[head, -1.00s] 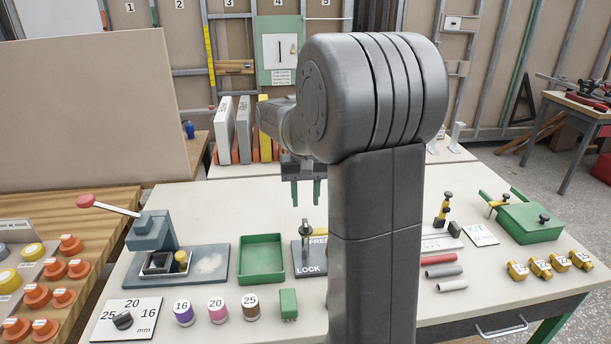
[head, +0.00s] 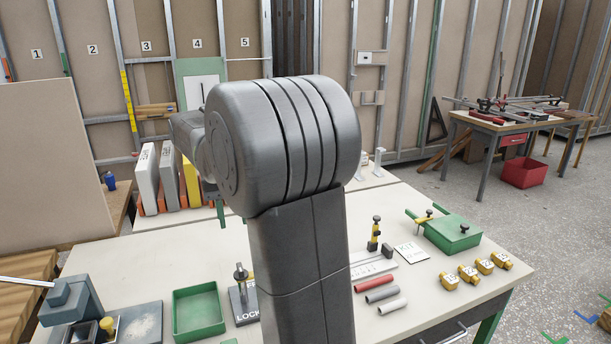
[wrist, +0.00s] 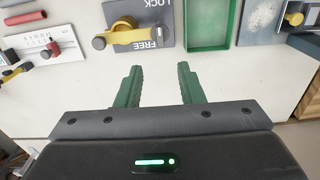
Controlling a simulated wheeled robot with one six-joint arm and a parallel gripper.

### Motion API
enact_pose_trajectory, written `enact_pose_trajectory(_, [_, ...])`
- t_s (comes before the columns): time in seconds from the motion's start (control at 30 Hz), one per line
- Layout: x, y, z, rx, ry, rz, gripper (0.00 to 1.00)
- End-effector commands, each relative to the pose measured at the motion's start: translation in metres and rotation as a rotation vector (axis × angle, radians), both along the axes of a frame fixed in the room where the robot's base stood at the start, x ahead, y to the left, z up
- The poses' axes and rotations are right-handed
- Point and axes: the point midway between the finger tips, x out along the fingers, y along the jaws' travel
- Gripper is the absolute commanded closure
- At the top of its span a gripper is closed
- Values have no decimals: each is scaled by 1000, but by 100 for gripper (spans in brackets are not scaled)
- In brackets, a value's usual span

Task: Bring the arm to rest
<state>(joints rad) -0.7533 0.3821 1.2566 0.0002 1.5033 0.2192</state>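My gripper shows in the wrist view (wrist: 160,85) with its two green fingers spread wide apart and nothing between them. It hangs above the pale bench top (head: 400,195). In the head view my own arm hides most of it, and only a bit of green finger shows. In the wrist view, the lock plate (wrist: 138,25) with a yellow lever on FREE and the green tray (wrist: 208,25) lie beyond the fingertips, apart from them.
A lever press (head: 75,295) stands at the front left. Red, grey and white tubes (head: 380,290), a green box (head: 450,235) and several yellow fittings (head: 478,270) lie on the right. Upright binders (head: 170,180) stand behind. A tool table (head: 500,125) is at the back right.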

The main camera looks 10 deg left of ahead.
Motion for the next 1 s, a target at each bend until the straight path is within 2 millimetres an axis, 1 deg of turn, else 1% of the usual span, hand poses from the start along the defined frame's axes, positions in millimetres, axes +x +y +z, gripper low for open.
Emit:
enact_pose_trajectory(0.13, [0, 0, -11, -3, 3, 0, 65])
enact_pose_trajectory(0.23, [-1, 0, -26, -3, 3, 0, 65])
enact_pose_trajectory(0.5, [0, 0, -79, -3, 4, 1, 65])
enact_pose_trajectory(0.7, [-1, 0, -116, -3, 3, 1, 65])
enact_pose_trajectory(0.9, [-1, 0, -139, -2, 1, 1, 65])
enact_pose_trajectory(1.0, [0, 0, -138, 0, 0, 22, 65])
